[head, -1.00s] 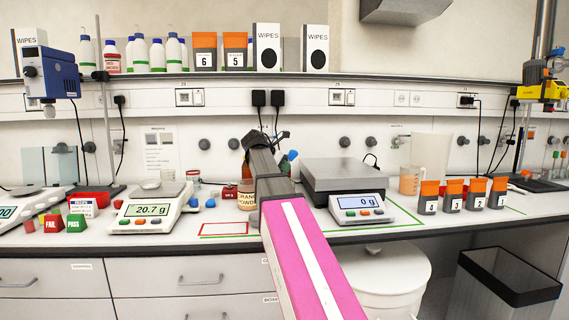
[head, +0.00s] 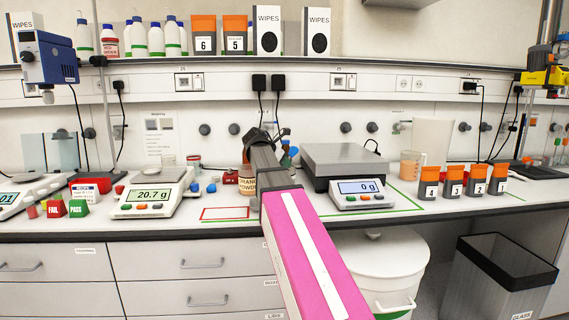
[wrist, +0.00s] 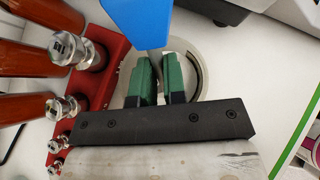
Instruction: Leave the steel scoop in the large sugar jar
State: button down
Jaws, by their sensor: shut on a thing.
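My gripper (wrist: 158,75) has green fingertips and is shut on a grey metal part that runs up to a blue piece (wrist: 137,18) at the top of the wrist view. This looks like the steel scoop with a blue handle; its bowl is not clearly visible. Below the fingers is a round pale vessel with a dark inner ring (wrist: 197,72), perhaps the sugar jar. I cannot tell whether the scoop is inside it. In the head view my arm hides most of this spot.
In the head view a labelled powder jar (head: 248,184) is left of my arm, and a balance (head: 362,194) is right.

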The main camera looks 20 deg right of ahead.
jog(key=c, duration=1.1)
grip_release()
jog(key=shift+a, duration=0.1)
jog(key=v, duration=1)
jog(key=shift+a+r, duration=0.2)
jog(key=shift+r, duration=0.1)
jog(key=shift+r, duration=0.1)
